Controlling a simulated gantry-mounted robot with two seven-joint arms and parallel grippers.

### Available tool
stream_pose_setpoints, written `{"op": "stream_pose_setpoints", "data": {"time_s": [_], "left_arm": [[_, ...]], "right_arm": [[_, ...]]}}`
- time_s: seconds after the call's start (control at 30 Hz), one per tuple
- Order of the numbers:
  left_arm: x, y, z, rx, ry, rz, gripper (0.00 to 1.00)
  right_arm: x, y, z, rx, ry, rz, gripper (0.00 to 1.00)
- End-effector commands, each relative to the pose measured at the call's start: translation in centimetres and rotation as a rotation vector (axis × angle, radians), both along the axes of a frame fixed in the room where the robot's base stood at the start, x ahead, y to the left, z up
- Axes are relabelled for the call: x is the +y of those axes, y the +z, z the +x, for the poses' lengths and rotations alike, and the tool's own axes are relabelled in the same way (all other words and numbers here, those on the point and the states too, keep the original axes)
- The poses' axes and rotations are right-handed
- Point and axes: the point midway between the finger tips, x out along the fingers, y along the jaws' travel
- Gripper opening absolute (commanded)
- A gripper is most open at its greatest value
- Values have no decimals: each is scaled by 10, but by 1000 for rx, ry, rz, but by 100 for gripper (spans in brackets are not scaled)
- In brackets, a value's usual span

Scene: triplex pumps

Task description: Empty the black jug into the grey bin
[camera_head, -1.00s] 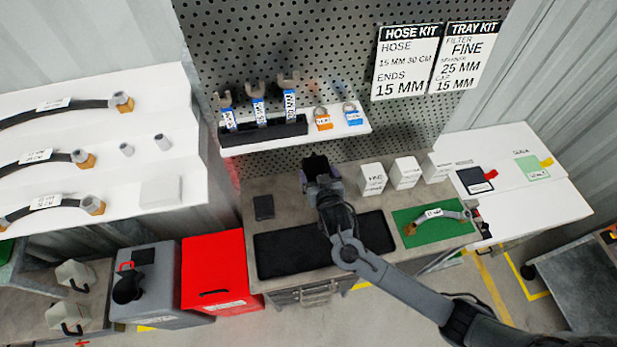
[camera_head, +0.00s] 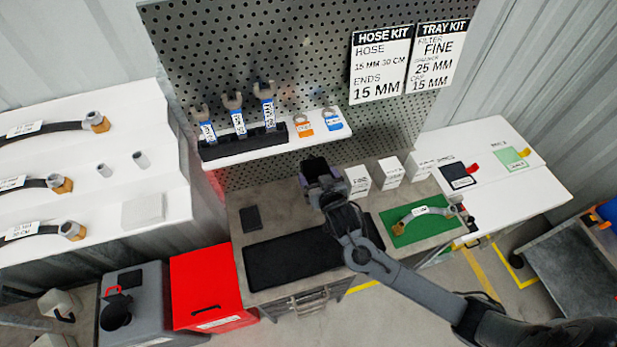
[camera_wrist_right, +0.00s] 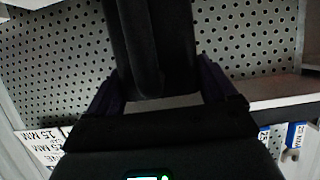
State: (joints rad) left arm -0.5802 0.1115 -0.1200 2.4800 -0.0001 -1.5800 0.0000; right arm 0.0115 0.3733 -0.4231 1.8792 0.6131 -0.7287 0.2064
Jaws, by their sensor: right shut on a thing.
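My right gripper (camera_head: 322,190) is over the back of the workbench, left of the small white boxes. In the right wrist view its purple-sided fingers (camera_wrist_right: 158,100) are shut on a black thing (camera_wrist_right: 150,45), which looks like the black jug. Its mouth and contents do not show, and in the head view it is hard to tell from the dark gripper. The grey bin (camera_head: 150,300) stands on the floor at lower left, with a black funnel-like piece (camera_head: 117,312) and a red part on top. My left gripper is not in view.
A red bin (camera_head: 206,285) stands between the grey bin and the workbench. The bench holds a black mat (camera_head: 290,262), white boxes (camera_head: 390,172) and a green mat (camera_head: 410,238) with a hose. A wrench shelf (camera_head: 275,145) is behind. White containers (camera_head: 58,305) are at far left.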

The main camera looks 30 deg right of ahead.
Motion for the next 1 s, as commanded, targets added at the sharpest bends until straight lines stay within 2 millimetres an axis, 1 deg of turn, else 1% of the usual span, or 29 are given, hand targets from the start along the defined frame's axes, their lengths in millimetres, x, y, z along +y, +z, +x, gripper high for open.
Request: {"op": "stream_pose_setpoints", "data": {"time_s": [0.13,0.23,0.37,0.43,0.57,0.7,0.9,1.0], "left_arm": [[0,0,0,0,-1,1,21],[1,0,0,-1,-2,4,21],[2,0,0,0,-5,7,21],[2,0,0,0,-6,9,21],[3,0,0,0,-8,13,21],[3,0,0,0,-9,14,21],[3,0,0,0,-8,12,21],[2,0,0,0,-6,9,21]], "right_arm": [[0,1,0,-2,0,0,19],[3,-1,-1,-3,1,2,19],[13,-4,-3,-3,7,2,19],[22,-5,-4,-3,14,3,19],[45,-7,-8,-2,32,4,19],[78,-3,-15,-4,48,7,19],[126,11,-28,-5,76,8,19],[145,19,-34,-4,92,6,19]]}}
